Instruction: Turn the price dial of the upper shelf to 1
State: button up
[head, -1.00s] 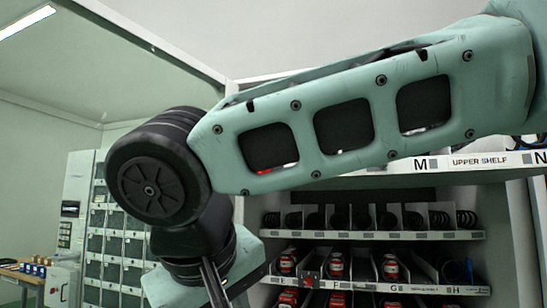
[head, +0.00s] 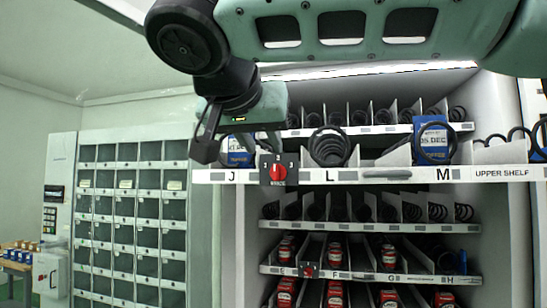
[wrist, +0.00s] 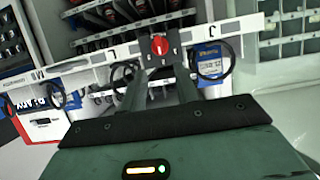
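The upper shelf's price dial is a red knob (head: 278,172) on a dark plate, set in the white front rail (head: 345,177) between labels J and L. Small numerals surround it. The knob stands about upright, seemingly towards the middle numeral; its exact setting is hard to read. My gripper (head: 207,148) hangs in front of the rail, left of the dial, in the head view. In the wrist view my gripper (wrist: 160,62) has two fingers apart, with the red knob (wrist: 159,44) beyond the gap between them. No contact is visible.
Blue boxes (head: 432,138) and black spirals (head: 330,147) stand on the upper shelf. A lower shelf carries red items (head: 335,247) and another small red dial (head: 309,270). A grey locker wall (head: 132,220) is at left. Space before the rail is mostly open.

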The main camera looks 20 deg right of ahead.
aim_at(274, 166)
jog(key=p+x, duration=0.2)
jog(key=x, duration=0.6)
jog(key=shift+w+d+f, duration=0.1)
jog(key=shift+w+f, duration=0.05)
jog(key=shift+w, duration=0.05)
